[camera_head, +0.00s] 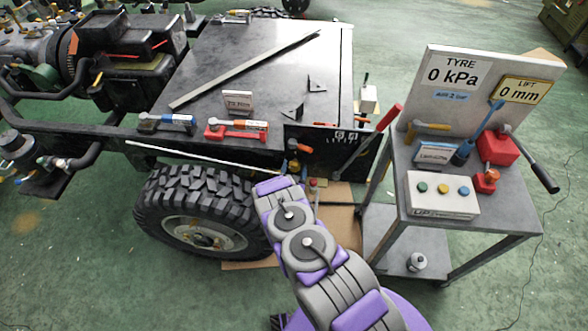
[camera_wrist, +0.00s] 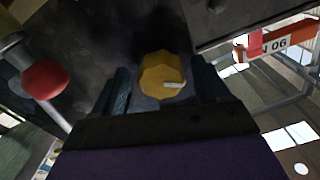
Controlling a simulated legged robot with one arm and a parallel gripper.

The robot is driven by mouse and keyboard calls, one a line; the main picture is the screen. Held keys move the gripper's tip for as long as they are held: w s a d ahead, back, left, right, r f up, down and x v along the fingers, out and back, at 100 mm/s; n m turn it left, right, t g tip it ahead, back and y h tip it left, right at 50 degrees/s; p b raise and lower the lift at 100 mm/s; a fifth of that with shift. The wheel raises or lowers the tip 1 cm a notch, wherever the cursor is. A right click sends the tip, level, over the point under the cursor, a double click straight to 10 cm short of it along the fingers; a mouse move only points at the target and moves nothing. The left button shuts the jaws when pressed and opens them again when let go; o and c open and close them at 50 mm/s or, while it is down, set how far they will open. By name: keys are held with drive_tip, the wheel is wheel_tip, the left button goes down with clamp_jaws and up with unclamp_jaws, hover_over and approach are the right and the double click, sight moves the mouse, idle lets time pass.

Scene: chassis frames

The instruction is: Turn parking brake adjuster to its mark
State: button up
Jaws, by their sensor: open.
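In the wrist view a yellow faceted knob (camera_wrist: 160,75), which looks like the parking brake adjuster, sits on a dark surface. A short white line shows on its face, pointing to the right. My gripper (camera_wrist: 162,92) is open, with one dark finger on each side of the knob. Gaps show between the knob and both fingers, so it is not clamped. I cannot make out a target mark beside the knob. In the head view my arm reaches to the dark panel (camera_head: 352,158) on the vehicle's side and hides most of the gripper.
A red ball-ended lever (camera_wrist: 45,79) stands left of the gripper in the wrist view; a red label (camera_wrist: 285,40) is at right. In the head view a tyre (camera_head: 190,205) is left of my arm, and a tool cart (camera_head: 405,205) stands at right.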

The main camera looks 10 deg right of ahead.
drive_tip(key=shift+w+d, duration=0.1)
drive_tip(key=shift+w, duration=0.15)
drive_tip(key=shift+a, duration=0.25)
drive_tip(key=shift+c, duration=1.3)
drive_tip(key=shift+d, duration=0.1)
drive_tip(key=c, duration=0.8)
